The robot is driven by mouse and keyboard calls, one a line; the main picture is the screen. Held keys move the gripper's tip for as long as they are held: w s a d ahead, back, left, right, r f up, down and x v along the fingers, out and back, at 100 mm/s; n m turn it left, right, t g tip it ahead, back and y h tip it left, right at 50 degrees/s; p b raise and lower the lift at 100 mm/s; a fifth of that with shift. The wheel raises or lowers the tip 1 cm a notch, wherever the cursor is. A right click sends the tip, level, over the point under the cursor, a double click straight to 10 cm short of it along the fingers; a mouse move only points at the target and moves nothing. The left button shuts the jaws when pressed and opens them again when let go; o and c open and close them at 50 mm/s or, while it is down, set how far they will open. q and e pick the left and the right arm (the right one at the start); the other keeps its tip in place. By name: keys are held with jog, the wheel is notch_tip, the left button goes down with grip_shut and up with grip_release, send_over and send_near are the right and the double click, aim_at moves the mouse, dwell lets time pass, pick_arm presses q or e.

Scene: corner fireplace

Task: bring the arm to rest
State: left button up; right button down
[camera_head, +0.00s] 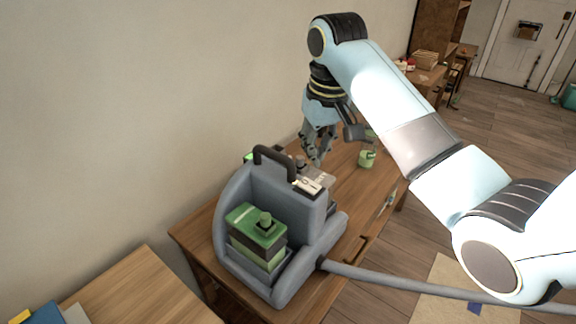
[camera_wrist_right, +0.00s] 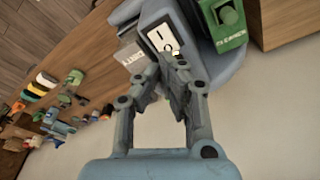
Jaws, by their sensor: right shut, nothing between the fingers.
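My right arm (camera_head: 385,95) reaches in from the right side of the head view and bends down over the wooden table. My right gripper (camera_head: 318,160) points down above the table, just behind the grey machine (camera_head: 285,185). In the right wrist view the right gripper (camera_wrist_right: 175,60) is shut and empty, with part of the machine (camera_wrist_right: 235,75) beyond its fingers. My left gripper is in neither view.
The grey machine, with a dark handle and a green-topped container (camera_head: 258,225), stands on the table (camera_head: 190,235). A hose (camera_head: 400,285) runs from it to the right. A small green item (camera_head: 367,158) stands behind. Another wooden surface (camera_head: 140,290) is at lower left.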

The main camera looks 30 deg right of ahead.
jog(key=s+a+f+n+t, duration=0.1)
jog(key=s+a, duration=0.1)
jog(key=s, duration=1.1)
jog(key=s+a+f+n+t, duration=0.1)
jog(key=s, duration=1.2)
notch_tip(320, 180, down, 40)
jog(key=s+d+g+b, duration=0.2)
jog(key=b, duration=1.1)
jog(key=s+f+b, duration=0.5)
jog(key=s+f, duration=0.4)
jog(key=f, duration=0.4)
jog(key=s+d+f+g+b, duration=0.1)
jog(key=s+f+b, duration=0.5)
jog(key=f, duration=0.8)
jog(key=s, duration=0.3)
jog(key=shift+s+f+h+b, duration=0.2)
jog(key=shift+h+b, duration=0.1)
jog(key=shift+d, duration=0.1)
